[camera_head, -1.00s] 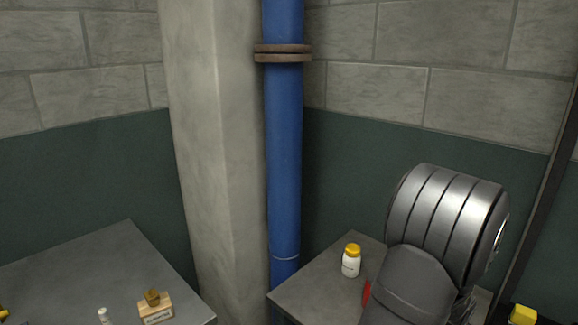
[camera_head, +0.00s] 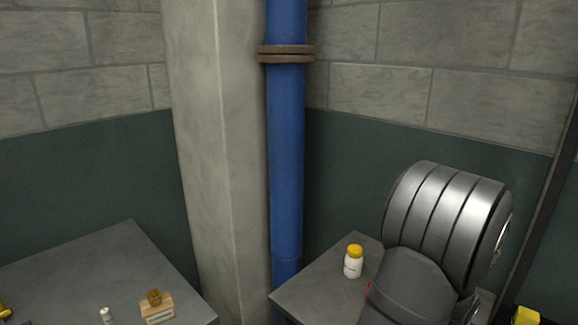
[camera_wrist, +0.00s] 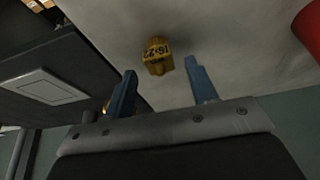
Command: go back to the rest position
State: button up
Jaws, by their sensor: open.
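My gripper (camera_wrist: 163,88) shows in the wrist view as two blue fingers held apart, with nothing between them. A yellow thing with dark markings (camera_wrist: 157,56) lies beyond the fingertips in that view, apart from them. In the head view a large silver ribbed part of my arm stands at the lower right, over the right-hand table. The gripper itself is out of the head view.
A white bottle with a yellow cap (camera_head: 353,262) stands on the right table (camera_head: 318,285). The left table (camera_head: 95,265) bears a small wooden block (camera_head: 158,308) and a small white vial (camera_head: 107,316). A blue pipe (camera_head: 286,160) and a concrete column (camera_head: 205,150) rise between the tables. A red thing (camera_wrist: 309,30) is at the wrist view's upper right.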

jog(key=v, duration=0.9)
jog(key=x, duration=1.2)
jog(key=shift+f, duration=0.2)
notch_tip(320, 180, up, 5)
jog(key=shift+d, duration=0.1)
jog(key=s+d+r, duration=0.2)
jog(key=s+r, duration=0.5)
jog(key=s, duration=0.5)
notch_tip(320, 180, up, 7)
jog(key=w+a+n, duration=0.1)
jog(key=w+a, duration=0.3)
jog(key=w, duration=0.3)
jog(key=w+a+n+y, duration=0.1)
jog(key=w+a+n, duration=0.1)
jog(key=w+a, duration=0.2)
jog(key=w+a+n, duration=0.1)
jog(key=w+a, duration=0.3)
jog(key=w, duration=0.6)
jog(key=shift+w+r+t, duration=0.2)
jog(key=shift+r+t, duration=0.15)
jog(key=shift+t, duration=0.05)
jog(key=shift+a, duration=0.1)
